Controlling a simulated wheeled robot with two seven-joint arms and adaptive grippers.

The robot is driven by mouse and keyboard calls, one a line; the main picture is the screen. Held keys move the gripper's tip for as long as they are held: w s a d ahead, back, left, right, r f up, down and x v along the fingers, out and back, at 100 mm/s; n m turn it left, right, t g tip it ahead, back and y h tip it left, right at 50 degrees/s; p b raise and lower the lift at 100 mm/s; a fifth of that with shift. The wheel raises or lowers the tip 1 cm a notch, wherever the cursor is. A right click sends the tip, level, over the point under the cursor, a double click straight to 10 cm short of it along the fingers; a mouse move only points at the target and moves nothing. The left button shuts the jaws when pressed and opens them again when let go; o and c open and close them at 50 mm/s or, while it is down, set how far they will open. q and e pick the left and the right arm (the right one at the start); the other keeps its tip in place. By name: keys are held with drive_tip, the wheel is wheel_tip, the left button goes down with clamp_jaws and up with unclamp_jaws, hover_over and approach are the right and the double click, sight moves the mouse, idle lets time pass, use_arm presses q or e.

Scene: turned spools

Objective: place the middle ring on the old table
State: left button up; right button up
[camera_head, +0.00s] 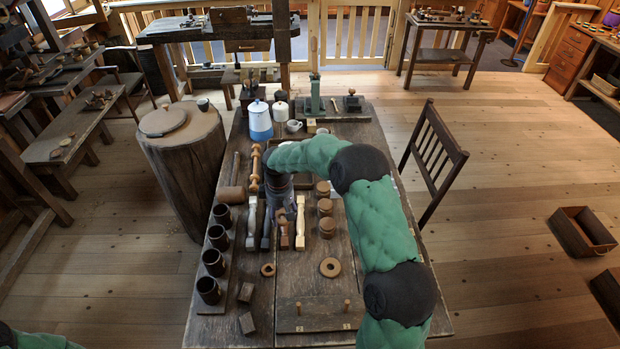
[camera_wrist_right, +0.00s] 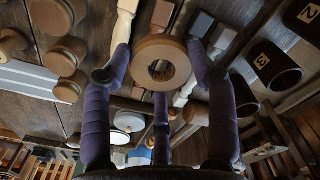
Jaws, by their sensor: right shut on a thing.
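The wooden ring (camera_wrist_right: 160,43), turned and pale brown with a round hole, is held between the purple padded fingers of my right gripper (camera_wrist_right: 158,76) in the right wrist view. A smaller ring (camera_head: 268,264) and a larger ring (camera_head: 330,260) lie flat on the table nearer the front. My left gripper is out of view.
Several dark cups (camera_head: 209,290) line the left edge. Pale spindles (camera_head: 251,225) lie beside my gripper, with round wooden pieces (camera_head: 326,228) to the right. A peg board (camera_head: 318,325) lies at the front. The blue jug (camera_head: 260,122) stands at the back. Bare wood surrounds the two rings.

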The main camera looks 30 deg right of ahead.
drive_tip(key=shift+w+d+f+n, duration=0.2)
drive_tip(key=shift+w+d+f, duration=0.1)
drive_tip(key=shift+d, duration=0.35)
drive_tip(key=shift+w+d+f+n, duration=0.2)
drive_tip(key=shift+d+f, duration=0.1)
drive_tip(key=shift+d, duration=0.3)
drive_tip(key=b, duration=0.2)
hover_over(298, 270)
drive_tip(key=w, duration=0.1)
drive_tip(key=f, duration=0.8)
drive_tip(key=shift+d+f, duration=0.3)
drive_tip(key=shift+d, duration=0.05)
drive_tip(key=shift+s+a+f+b, duration=0.2)
drive_tip(key=shift+s+f+b, duration=0.15)
drive_tip(key=shift+f, duration=0.2)
drive_tip(key=shift+s+f+b, duration=0.2)
drive_tip(key=shift+f+b, duration=0.35)
drive_tip(key=shift+f, duration=1.2)
drive_tip(key=shift+a, duration=0.1)
